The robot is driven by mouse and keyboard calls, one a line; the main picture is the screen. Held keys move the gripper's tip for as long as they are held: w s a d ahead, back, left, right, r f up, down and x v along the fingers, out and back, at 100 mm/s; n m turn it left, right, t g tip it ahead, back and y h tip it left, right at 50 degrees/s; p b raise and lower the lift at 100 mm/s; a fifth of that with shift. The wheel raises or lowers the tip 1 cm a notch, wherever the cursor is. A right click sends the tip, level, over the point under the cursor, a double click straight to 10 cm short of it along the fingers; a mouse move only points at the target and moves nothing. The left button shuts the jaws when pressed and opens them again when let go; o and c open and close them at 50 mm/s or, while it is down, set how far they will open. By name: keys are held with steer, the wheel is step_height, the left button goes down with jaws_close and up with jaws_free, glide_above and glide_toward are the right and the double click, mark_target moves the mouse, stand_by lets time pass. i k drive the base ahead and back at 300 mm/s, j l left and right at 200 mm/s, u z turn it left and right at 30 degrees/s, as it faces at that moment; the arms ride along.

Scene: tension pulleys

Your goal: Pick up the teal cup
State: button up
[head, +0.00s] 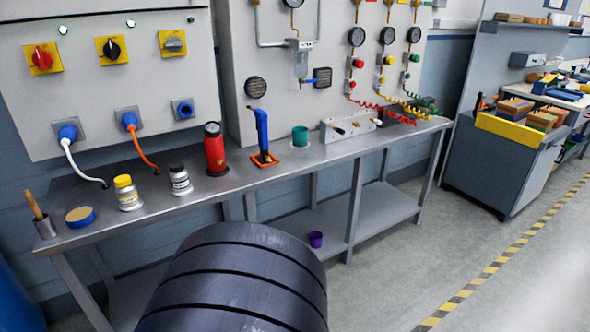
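The teal cup (300,136) stands upright on the metal workbench (225,188), toward the back edge near the panel. It sits between a blue-handled tool on an orange base (264,140) on its left and a light block with dark holes or knobs (350,127) on its right. My gripper is not in view.
A red bottle (215,150), two small jars (128,193) and a blue tin (80,217) stand along the bench's left part. A purple cup (316,239) is on the lower shelf. A dark ribbed cylinder (240,280) fills the lower middle foreground. Open floor lies right.

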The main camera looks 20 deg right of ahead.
mark_target(300, 134)
steer(key=i+l+z, duration=0.1)
steer(key=l, duration=0.3)
steer(key=i+l, duration=0.2)
steer(key=l, duration=0.2)
steer(key=i+l+z, duration=0.15)
steer(key=l, duration=0.25)
steer(key=i+l, duration=0.2)
steer(key=l, duration=0.15)
steer(key=i+l+z, duration=0.15)
steer(key=l, duration=0.25)
steer(key=i+j+z, duration=0.1)
steer(key=i, duration=0.4)
steer(key=i+j+z, duration=0.15)
steer(key=i, duration=0.3)
steer(key=i+j+z, duration=0.1)
steer(key=i, duration=0.4)
